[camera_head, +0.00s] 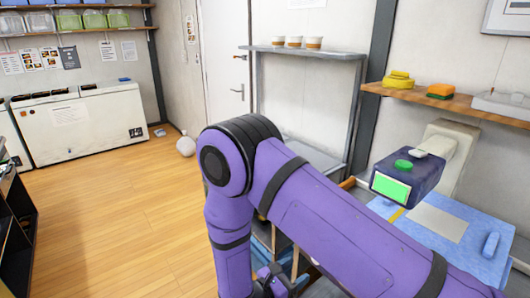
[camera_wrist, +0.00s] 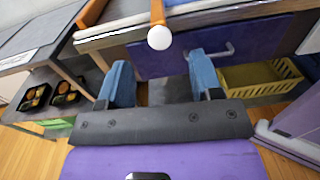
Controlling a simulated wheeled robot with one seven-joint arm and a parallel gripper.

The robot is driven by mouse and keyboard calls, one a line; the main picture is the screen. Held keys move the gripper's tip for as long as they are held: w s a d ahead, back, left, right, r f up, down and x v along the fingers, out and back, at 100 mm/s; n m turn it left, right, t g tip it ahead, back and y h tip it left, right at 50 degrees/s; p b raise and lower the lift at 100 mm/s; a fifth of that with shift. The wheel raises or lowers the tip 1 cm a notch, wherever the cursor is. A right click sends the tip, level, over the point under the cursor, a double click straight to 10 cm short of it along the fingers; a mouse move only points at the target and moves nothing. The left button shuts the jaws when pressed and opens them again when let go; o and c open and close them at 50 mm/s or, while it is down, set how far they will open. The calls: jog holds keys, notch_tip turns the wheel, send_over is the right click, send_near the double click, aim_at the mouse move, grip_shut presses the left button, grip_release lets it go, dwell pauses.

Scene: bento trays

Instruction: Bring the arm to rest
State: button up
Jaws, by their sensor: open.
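My purple arm fills the middle and lower right of the head view, bent at a dark elbow joint. The end of the arm hangs low there, mostly hidden behind the arm itself. In the wrist view my gripper (camera_wrist: 160,78) is open, its two blue fingers apart with nothing held between them. Just beyond the fingertips, an orange rod with a round white end (camera_wrist: 159,37) sticks out over the edge of a worktop. It looks close to the fingers but apart from them.
In the wrist view, a dark blue drawer front (camera_wrist: 262,40) and a yellow basket (camera_wrist: 259,77) lie under the worktop. Bento trays (camera_wrist: 36,97) sit on a shelf at left. In the head view, a green-screened device (camera_head: 394,190) stands above a blue mat (camera_head: 485,217). The wooden floor (camera_head: 120,210) at left is clear.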

jog(key=s+d+r+m+g+y, duration=0.15)
jog(key=d+r+m+g, duration=0.5)
jog(key=r, duration=0.65)
jog(key=s+d+r+m+g+y, duration=0.1)
jog(key=d+r+m+g+y, duration=0.2)
jog(key=d+r+m+g, duration=0.7)
jog(key=s+d+r+m+t+y, duration=0.2)
jog(key=s+r+m+t+y, duration=0.2)
jog(key=s+r, duration=0.4)
jog(key=s+d+r+m+t+y, duration=0.2)
jog(key=s+r+m+t+y, duration=0.2)
jog(key=r, duration=0.7)
jog(key=shift+s+d+t+y, duration=0.3)
jog(key=shift+s+t+y, duration=0.85)
jog(key=shift+s+t, duration=0.95)
jog(key=shift+s+g, duration=0.15)
jog(key=shift+g, duration=0.1)
